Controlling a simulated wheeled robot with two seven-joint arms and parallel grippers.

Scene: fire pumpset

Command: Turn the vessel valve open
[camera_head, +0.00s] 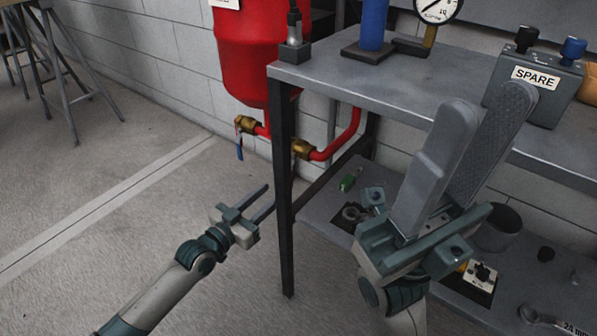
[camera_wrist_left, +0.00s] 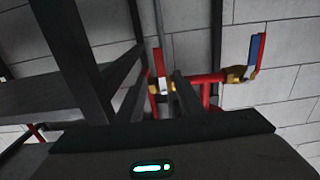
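The red vessel (camera_head: 255,55) hangs by the wall, with red pipe below it. A brass valve (camera_head: 243,124) with a blue lever (camera_head: 239,148) hanging down sits at the pipe's left end. In the left wrist view, this valve (camera_wrist_left: 238,74) and its blue-and-red lever (camera_wrist_left: 257,50) are at right. A second brass valve (camera_head: 302,149) is partly behind the table leg; it also shows in the left wrist view (camera_wrist_left: 162,87), with a red lever. My left gripper (camera_head: 272,194) is open and empty, below and in front of the valves, touching neither. My right gripper (camera_head: 492,100) is open and empty.
A grey metal table (camera_head: 350,80) with a dark front leg (camera_head: 284,200) stands just right of my left gripper. Its lower shelf (camera_head: 320,205) holds small parts. A SPARE box (camera_head: 535,90) and a gauge (camera_head: 438,10) stand on top.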

